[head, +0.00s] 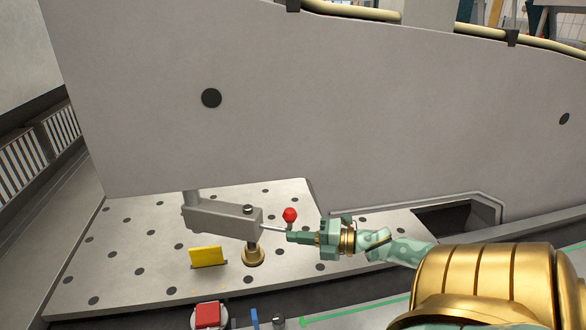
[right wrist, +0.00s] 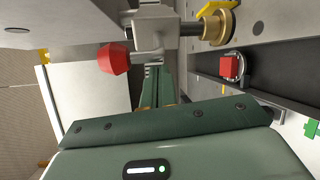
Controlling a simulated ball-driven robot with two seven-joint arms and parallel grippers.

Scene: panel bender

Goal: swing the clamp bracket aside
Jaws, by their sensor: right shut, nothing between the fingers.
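The grey clamp bracket (head: 222,214) lies over the perforated plate, with a post at its left end and a brass-footed spindle (head: 253,252) under its right end. A thin metal rod with a red knob (head: 290,215) sticks out from its right end. My right gripper (head: 289,237) is shut and empty at the rod, just below the knob; I cannot tell whether it touches. In the right wrist view the shut fingers (right wrist: 156,82) point at the bracket (right wrist: 157,32), with the red knob (right wrist: 115,59) to their left. My left gripper is not in view.
A yellow plate (head: 207,257) stands left of the brass foot. The perforated plate (head: 135,245) is mostly clear. A large grey panel (head: 250,120) rises behind the bracket. A red block (head: 208,316) sits at the front edge. A dark recess (head: 445,220) lies right.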

